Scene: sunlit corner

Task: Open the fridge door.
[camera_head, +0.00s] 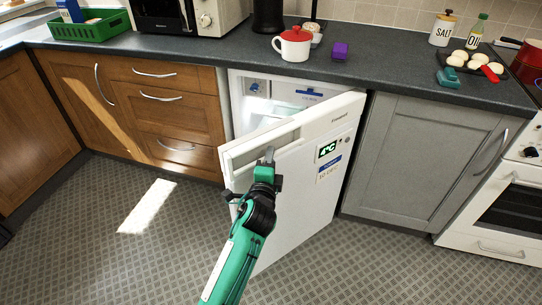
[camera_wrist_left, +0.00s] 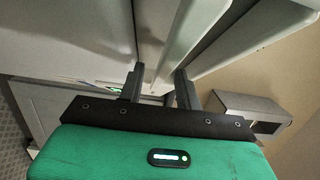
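The white fridge door (camera_head: 306,190) stands part way open in the head view, swung out from the fridge (camera_head: 240,105) under the counter. Its hinge side is at the right, and its free edge is at the left, towards the drawers. My left gripper (camera_head: 267,156) is at the top of the door front, by the long pale handle strip. In the left wrist view, the fingers (camera_wrist_left: 158,88) stand a little apart, one on each side of a pale strip of the door (camera_wrist_left: 180,45), and seem closed on it. My right gripper is out of view.
Wooden drawers (camera_head: 165,112) stand left of the fridge, a grey cupboard (camera_head: 420,165) and white oven (camera_head: 500,215) right. The patterned floor (camera_head: 330,270) before the door is clear.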

